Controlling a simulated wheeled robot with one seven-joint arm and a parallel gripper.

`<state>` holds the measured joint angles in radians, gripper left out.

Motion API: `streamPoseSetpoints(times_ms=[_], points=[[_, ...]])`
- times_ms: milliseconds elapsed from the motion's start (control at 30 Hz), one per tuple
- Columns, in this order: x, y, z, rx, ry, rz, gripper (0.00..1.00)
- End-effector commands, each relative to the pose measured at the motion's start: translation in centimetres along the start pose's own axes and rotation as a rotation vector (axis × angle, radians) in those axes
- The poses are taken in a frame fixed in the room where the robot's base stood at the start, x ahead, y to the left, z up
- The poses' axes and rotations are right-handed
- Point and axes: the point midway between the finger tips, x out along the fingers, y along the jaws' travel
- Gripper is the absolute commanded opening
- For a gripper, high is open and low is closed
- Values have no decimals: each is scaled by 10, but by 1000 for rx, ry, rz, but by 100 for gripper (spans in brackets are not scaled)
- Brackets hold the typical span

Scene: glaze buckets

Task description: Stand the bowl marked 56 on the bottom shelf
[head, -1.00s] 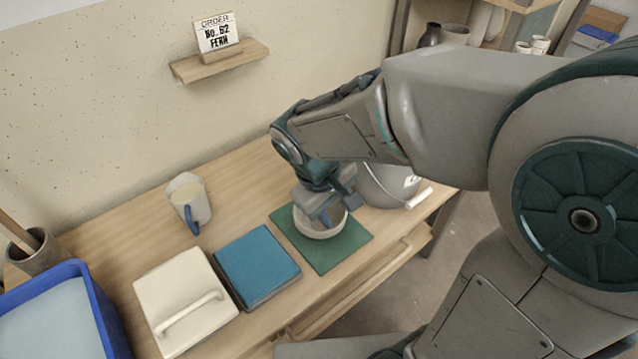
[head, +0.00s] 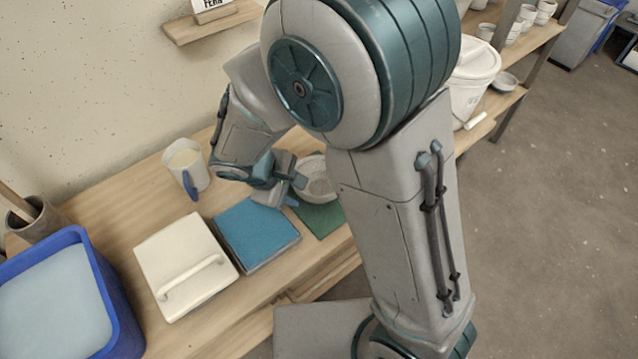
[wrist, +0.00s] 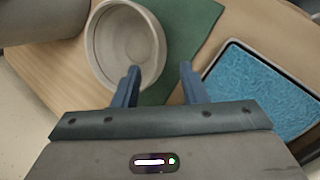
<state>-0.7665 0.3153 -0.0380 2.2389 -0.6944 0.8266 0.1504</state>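A pale grey bowl (head: 318,176) sits at the green mat (head: 320,218) on the workbench, partly hidden by my arm. In the wrist view the bowl (wrist: 108,38) shows its open top, over the mat's edge (wrist: 180,35). No number can be read on it. My gripper (head: 296,190) is low at the bowl's left side in the head view. In the wrist view my gripper (wrist: 159,70) has its fingers apart; one overlaps the bowl's rim, the other is over the mat. I cannot tell whether they touch it. Wooden shelving (head: 540,38) stands at the upper right, partly hidden.
A white bucket (head: 470,75) and small bowl (head: 505,82) stand at right.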

Motion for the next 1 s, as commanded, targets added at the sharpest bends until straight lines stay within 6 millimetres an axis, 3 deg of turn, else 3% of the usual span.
streamPoseSetpoints(times_ms=[233, 500, 800, 933, 1000], points=[[20, -1, 3, 1, -2, -1, 38], [58, -2, 8, 1, -2, -1, 38], [62, -1, 8, 2, 0, -1, 38], [62, -1, 8, 2, 0, -1, 5], [62, -1, 8, 2, 0, -1, 0]])
